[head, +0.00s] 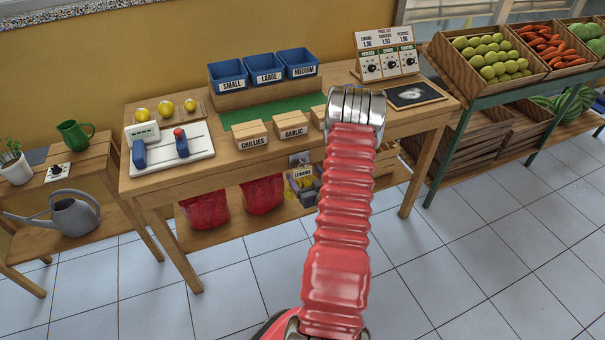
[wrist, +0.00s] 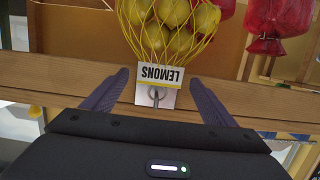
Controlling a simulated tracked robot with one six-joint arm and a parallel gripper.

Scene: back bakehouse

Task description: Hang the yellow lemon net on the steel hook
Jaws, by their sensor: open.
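The yellow lemon net (wrist: 172,28), full of pale yellow-green lemons, shows at the top of the wrist view. Its white LEMONS card (wrist: 160,74) appears upside down there, with a grey ring over its lower part.
Red nets (head: 262,194) sit on the low shelf beside the lemon net. The wooden table (head: 222,164) above carries blue bins (head: 268,76), wooden boxes (head: 250,134) and a white scale-like device (head: 170,146). A produce stand (head: 480,85) is at right. The tiled floor in front is clear.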

